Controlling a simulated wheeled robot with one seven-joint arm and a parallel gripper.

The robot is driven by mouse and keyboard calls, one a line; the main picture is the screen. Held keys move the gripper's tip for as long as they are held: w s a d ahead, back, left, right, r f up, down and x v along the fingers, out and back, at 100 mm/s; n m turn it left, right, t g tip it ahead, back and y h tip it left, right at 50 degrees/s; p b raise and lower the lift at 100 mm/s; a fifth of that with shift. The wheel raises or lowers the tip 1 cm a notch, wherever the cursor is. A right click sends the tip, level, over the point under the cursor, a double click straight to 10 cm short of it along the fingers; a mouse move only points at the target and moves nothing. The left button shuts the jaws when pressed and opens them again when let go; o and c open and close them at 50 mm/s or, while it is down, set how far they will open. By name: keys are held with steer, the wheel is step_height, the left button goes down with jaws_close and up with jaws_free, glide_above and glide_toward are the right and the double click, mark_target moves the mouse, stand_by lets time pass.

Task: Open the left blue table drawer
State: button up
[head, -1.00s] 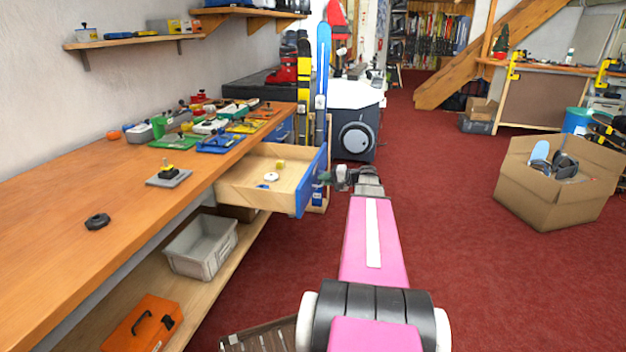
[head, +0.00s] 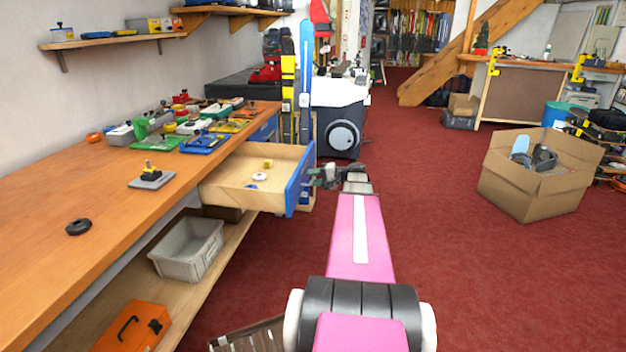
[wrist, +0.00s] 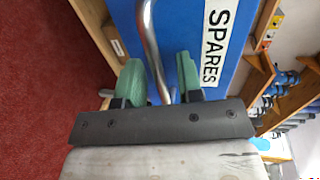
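The blue-fronted drawer (head: 300,180) stands pulled well out of the workbench in the head view, with its pale wooden inside showing. In the wrist view its blue front (wrist: 200,20) carries a white label reading SPARES and a metal bar handle (wrist: 152,45). My gripper (head: 320,177) is at the drawer front in the head view. In the wrist view its two green fingers (wrist: 161,80) stand apart on either side of the handle. A blue gap shows between the handle and the right finger, so they are not closed tightly on it.
Small items lie in the drawer. The workbench (head: 60,265) holds several tools and parts. A grey bin (head: 190,250) and an orange case (head: 130,328) sit on its lower shelf. A cardboard box (head: 535,190) stands at right. The red floor between is clear.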

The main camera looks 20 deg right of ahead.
steer(key=v, duration=1)
steer(key=shift+s+d, duration=0.15)
steer(key=shift+d, duration=0.1)
steer(key=shift+d, duration=0.1)
